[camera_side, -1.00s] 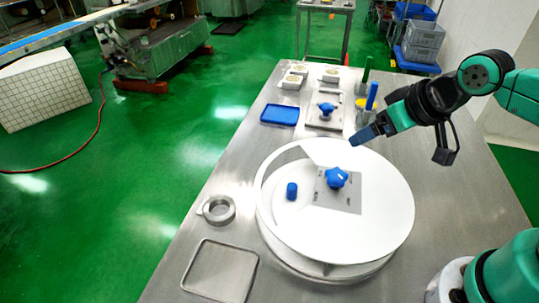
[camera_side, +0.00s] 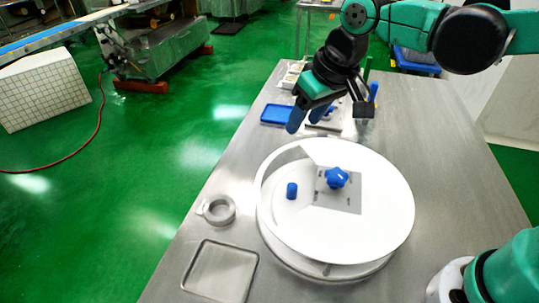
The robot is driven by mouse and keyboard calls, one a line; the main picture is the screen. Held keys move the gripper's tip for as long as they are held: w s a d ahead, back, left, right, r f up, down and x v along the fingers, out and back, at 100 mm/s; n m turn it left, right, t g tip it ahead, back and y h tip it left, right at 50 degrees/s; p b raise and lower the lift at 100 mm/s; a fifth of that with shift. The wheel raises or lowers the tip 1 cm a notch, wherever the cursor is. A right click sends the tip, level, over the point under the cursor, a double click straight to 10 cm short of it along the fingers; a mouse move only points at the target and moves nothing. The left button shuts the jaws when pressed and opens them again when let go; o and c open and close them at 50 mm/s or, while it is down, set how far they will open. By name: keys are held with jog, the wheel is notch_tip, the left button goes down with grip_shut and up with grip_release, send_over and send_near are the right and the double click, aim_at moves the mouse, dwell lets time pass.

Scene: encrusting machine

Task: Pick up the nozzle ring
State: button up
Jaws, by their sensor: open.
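The nozzle ring (camera_side: 219,210) is a grey metal ring with a small tab on its left side. It lies flat on the steel table, left of the large white round drum. My gripper (camera_side: 306,118) has blue fingers pointing down and is in the air above the back part of the table, beyond the drum. It is well apart from the ring. The fingers are open with nothing seen between them.
The white drum (camera_side: 390,232) carries a blue star knob (camera_side: 337,177) and a blue cylinder knob (camera_side: 292,190). An empty metal tray (camera_side: 219,271) lies in front of the ring. A blue tray (camera_side: 277,114) sits at the back. Table around the ring is clear.

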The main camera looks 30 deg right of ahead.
jog(key=w+a+f+n+g, duration=0.1)
jog(key=w+a+f+g, duration=0.2)
jog(key=a, duration=0.6)
jog(key=n, duration=0.1)
send_over(210, 216)
jog(key=shift+g+h, duration=0.4)
jog(key=f, duration=0.6)
jog(key=shift+d+f, duration=0.1)
jog(key=shift+d, duration=0.15)
jog(key=shift+a+f, duration=0.25)
jog(key=shift+f, duration=2.85)
jog(key=shift+c, duration=0.2)
grip_shut()
